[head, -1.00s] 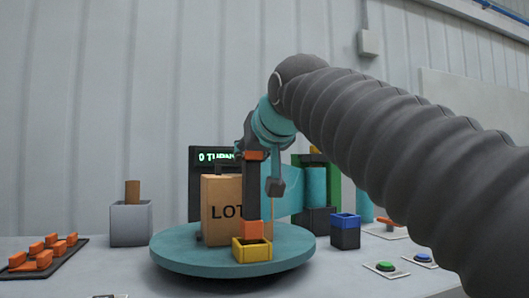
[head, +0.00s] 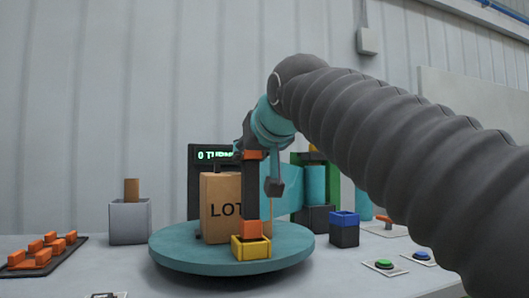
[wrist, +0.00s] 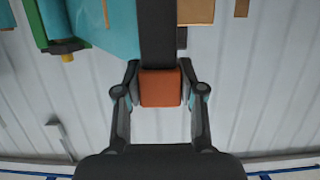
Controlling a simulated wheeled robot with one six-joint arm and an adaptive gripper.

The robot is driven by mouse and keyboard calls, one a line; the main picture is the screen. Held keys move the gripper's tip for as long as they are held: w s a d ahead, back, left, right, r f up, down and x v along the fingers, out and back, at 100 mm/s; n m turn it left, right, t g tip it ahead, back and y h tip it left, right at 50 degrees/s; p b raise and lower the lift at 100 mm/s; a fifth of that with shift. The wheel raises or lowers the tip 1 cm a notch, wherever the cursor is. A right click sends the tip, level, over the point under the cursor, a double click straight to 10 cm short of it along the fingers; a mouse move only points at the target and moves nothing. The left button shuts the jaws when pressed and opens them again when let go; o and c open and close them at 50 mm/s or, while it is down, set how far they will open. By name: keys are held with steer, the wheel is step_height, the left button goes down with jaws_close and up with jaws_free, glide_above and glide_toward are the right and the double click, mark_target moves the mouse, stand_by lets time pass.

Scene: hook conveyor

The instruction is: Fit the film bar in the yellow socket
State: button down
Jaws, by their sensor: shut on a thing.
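The film bar (head: 251,190) is a dark upright bar with an orange block at its top and another at its bottom. My gripper (head: 254,152) is shut on the top orange block. In the wrist view my gripper (wrist: 160,90) has a finger on each side of that block, and the dark bar (wrist: 158,38) runs up out of the picture. The yellow socket (head: 251,253) stands at the front of the teal turntable (head: 185,255). The bar's bottom block meets the socket's opening. How deep it sits is hidden by the rim.
A carton marked LOT (head: 217,200) stands on the turntable close behind the bar. A blue-topped black socket (head: 344,232) is to the right, with green (head: 384,265) and blue (head: 422,256) buttons. A grey bin (head: 129,222) and a tray of orange parts (head: 40,255) are left.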

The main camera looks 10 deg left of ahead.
mark_target(253, 167)
steer(key=shift+f+b, duration=1.35)
steer(key=shift+f, duration=0.25)
stand_by(0.3)
steer(key=c, duration=0.6)
jaws_free()
steer(key=shift+s, duration=0.1)
